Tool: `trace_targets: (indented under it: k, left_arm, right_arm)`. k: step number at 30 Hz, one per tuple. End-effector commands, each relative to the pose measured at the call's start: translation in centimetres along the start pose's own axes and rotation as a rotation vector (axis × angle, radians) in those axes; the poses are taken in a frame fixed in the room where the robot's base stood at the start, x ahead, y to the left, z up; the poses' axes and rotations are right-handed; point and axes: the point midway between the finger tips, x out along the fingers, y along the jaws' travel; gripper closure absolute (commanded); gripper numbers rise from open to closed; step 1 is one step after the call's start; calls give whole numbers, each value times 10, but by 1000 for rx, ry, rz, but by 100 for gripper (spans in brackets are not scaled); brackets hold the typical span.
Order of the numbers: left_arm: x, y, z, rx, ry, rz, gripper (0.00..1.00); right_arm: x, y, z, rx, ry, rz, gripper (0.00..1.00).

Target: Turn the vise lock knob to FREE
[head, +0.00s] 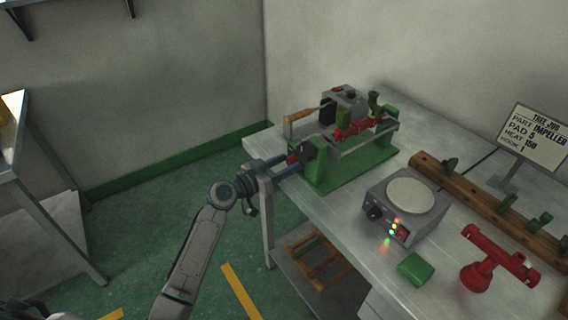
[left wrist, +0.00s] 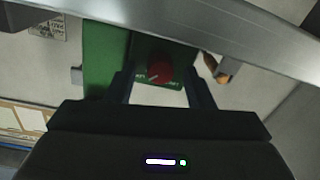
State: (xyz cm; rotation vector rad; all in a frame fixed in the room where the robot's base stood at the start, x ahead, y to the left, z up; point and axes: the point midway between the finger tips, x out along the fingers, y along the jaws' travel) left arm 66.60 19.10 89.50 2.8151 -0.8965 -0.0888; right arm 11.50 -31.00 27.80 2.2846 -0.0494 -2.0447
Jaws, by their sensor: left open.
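The vise (head: 355,160) is a green-based machine with grey and red parts at the table's far left edge. Its red lock knob (left wrist: 158,72) sits on a green panel in the left wrist view, with a pale mark pointing to the lower left. Small white lettering beside it is too blurred to read. My left gripper (head: 286,165) is open at the vise's left end. Its two fingers stand on either side of the knob in the wrist view; I cannot tell whether they touch it. In the head view the knob is mostly hidden by the fingers. My right gripper is not in view.
A grey hot plate (head: 408,205) with lit lamps, a green block (head: 415,268), a red stand (head: 490,262) and a wooden rack (head: 475,195) occupy the table. The floor left of the table is open.

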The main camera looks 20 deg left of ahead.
Motion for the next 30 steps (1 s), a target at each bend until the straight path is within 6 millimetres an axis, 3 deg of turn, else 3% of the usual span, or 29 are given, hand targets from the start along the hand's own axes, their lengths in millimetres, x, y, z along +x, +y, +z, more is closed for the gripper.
trace_targets:
  k: [3, 10, 20, 30]
  left_arm:
    - [0, 0, 0, 0, 0, 0, 52]
    - [0, 0, 0, 0, 0, 0, 97]
    - [0, 0, 0, -38, -1, -1, 97]
    - [0, -1, -1, -261, -10, -3, 97]
  right_arm:
    - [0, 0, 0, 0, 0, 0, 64]
    - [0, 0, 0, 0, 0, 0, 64]
    - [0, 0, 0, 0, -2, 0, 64]
    - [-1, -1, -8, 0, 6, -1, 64]
